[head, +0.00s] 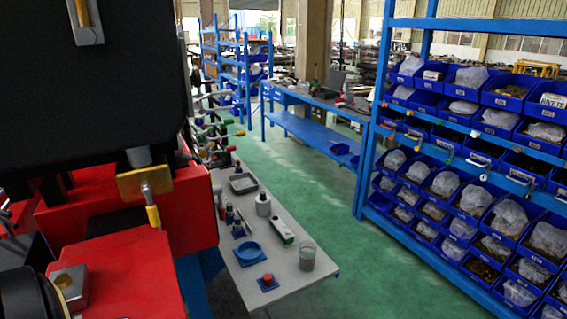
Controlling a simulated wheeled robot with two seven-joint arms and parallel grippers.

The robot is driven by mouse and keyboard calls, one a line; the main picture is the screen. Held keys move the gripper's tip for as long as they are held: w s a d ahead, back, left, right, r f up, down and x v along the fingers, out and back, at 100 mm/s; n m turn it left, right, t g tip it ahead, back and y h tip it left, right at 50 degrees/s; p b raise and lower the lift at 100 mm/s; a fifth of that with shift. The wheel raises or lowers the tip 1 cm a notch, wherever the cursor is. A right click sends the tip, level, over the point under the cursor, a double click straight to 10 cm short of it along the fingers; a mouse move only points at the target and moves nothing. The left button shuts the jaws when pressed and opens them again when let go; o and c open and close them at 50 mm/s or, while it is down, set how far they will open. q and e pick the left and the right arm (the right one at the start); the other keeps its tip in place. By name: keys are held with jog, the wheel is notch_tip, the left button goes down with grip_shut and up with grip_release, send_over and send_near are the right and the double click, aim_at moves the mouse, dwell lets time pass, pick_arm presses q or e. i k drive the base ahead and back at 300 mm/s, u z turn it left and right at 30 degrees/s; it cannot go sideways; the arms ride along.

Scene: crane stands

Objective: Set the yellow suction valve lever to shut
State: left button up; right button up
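A small lever with a yellow grip (153,216) hangs down from a brass-coloured block (129,185) on the red machine (120,270) at the left. Its grip points nearly straight down, and a grey fitting sits above the block. Another yellow part (83,12) shows in a grey bracket on the large black body (95,85) at the top left. I cannot tell from any label which of these is the suction valve lever. Neither of my grippers can be made out in the head view.
Blue bin shelving (372,165) stands at the right. The green floor (345,225) between is clear.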

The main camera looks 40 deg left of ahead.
aim_at(151, 210)
jog(key=i, duration=2.85)
jog(key=u, duration=4.55)
jog(key=i, duration=0.5)
jog(key=z, duration=0.05)
